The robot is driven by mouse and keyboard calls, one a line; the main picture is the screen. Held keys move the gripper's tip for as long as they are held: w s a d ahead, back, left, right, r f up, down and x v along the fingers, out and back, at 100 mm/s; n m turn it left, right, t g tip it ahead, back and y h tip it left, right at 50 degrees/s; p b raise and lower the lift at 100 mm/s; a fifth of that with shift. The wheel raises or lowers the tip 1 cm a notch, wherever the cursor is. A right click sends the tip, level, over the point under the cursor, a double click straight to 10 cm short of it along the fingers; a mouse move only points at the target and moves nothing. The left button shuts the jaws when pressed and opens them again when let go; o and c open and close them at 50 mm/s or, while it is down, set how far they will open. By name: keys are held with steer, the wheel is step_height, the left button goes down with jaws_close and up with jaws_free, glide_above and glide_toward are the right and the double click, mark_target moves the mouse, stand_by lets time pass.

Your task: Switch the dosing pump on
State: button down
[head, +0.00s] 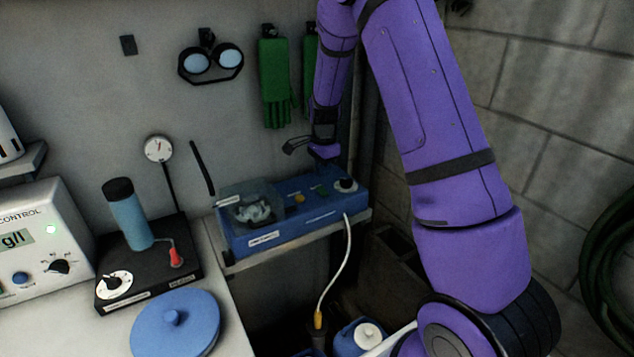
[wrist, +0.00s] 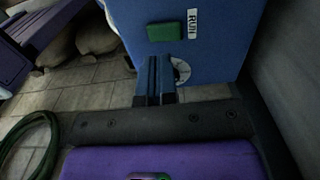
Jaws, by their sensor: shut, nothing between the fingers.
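The blue dosing pump (head: 285,233) sits on a shelf at the middle of the head view. Its top carries a clear-covered pump head (head: 250,208), a yellow button (head: 299,198), a green switch (head: 318,190) and a dark knob (head: 346,185). My gripper (head: 325,157) is shut and empty, just above the pump's right half. In the wrist view its closed fingertips (wrist: 158,60) lie just below the green switch (wrist: 164,32), which has a RUN label (wrist: 192,23) beside it. A pale dial (wrist: 181,70) is partly hidden by the fingers. Whether the fingertips touch the pump, I cannot tell.
A black stand with a blue cylinder (head: 130,213), a blue lid (head: 175,322) and a control box (head: 38,240) stand to the left. Goggles (head: 211,62) and green gloves (head: 274,82) hang behind. A white tube (head: 340,265) runs down from the pump. A block wall closes the right side.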

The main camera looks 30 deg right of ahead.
step_height(320, 180, up, 9)
steer(key=s, duration=0.1)
steer(key=shift+s, duration=0.25)
stand_by(0.4)
